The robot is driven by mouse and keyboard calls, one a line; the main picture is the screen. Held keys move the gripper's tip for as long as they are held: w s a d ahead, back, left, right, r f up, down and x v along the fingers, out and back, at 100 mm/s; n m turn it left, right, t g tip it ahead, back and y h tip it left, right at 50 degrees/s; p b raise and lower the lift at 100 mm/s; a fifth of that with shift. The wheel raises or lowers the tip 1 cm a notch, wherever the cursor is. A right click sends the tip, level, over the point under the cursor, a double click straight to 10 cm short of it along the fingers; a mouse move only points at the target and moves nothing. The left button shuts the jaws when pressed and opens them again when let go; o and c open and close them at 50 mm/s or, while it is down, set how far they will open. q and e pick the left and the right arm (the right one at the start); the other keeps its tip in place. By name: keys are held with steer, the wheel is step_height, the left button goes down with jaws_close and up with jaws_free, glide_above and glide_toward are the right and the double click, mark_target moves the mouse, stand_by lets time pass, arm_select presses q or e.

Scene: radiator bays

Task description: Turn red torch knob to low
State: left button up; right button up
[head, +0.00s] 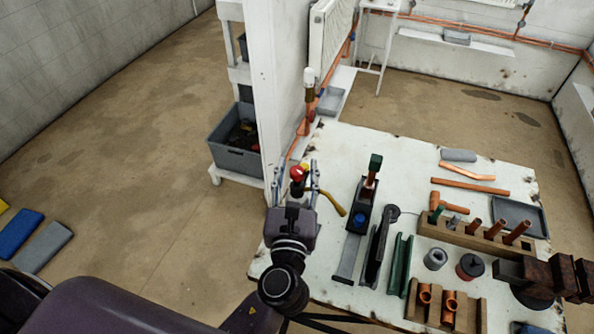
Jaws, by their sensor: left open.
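The red knob (297,172) shows at the left edge of the white worktable, with a small dark part below it. A curved yellow tube (333,203) comes out to its right; the rest of the torch is hidden behind my gripper. My left gripper (296,169) is open, with one finger on each side of the red knob. I cannot tell whether the fingers touch it. The knob's setting cannot be read from here. My right gripper is not in view.
The worktable (400,152) holds a green-topped tool (374,165), a green channel (399,264), a wooden rack (455,233) of copper pipes and a grey tray (518,217). A white post (268,90) and grey crate (238,155) stand beyond.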

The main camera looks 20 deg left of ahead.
arm_select(q)
steer(key=v, duration=1.2)
